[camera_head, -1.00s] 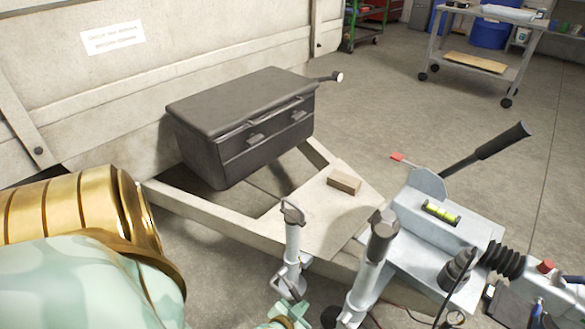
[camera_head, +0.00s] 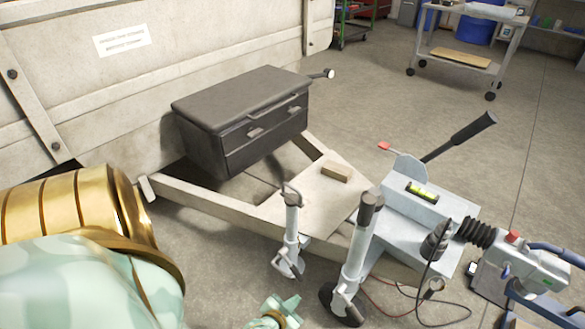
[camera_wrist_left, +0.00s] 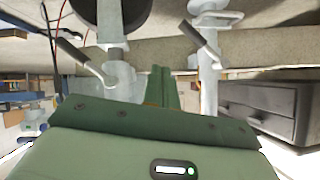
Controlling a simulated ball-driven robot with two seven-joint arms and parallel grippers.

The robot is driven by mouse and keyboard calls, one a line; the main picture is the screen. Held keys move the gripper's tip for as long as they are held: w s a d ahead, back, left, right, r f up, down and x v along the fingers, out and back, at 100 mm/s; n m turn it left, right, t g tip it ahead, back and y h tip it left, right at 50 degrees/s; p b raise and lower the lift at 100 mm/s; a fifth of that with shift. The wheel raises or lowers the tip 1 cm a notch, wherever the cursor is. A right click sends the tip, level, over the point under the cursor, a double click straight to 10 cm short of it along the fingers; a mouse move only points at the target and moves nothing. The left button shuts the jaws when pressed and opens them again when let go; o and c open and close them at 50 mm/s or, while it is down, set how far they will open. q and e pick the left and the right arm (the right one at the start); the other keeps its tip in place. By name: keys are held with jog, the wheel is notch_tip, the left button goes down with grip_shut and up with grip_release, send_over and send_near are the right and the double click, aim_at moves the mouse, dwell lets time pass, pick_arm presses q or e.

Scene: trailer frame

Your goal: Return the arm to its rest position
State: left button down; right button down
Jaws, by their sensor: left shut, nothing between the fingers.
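My left arm (camera_head: 70,255), pale green with gold bands, fills the lower left of the head view. My left gripper (camera_head: 283,304) shows small at the bottom edge, in front of the trailer frame. It is shut and empty. In the left wrist view its green fingers (camera_wrist_left: 163,87) are together, with the jack stands behind them. My right gripper is not in view.
The trailer drawbar (camera_head: 215,205) carries a dark toolbox (camera_head: 245,115) and a wooden block (camera_head: 337,171). A jack stand (camera_head: 291,225) and a jockey wheel post (camera_head: 359,250) rise close beyond my gripper. The coupling (camera_head: 530,262) is at right. Open floor lies behind.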

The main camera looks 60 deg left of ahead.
pick_arm(q)
jog(key=shift+f, duration=0.1)
dwell(0.6)
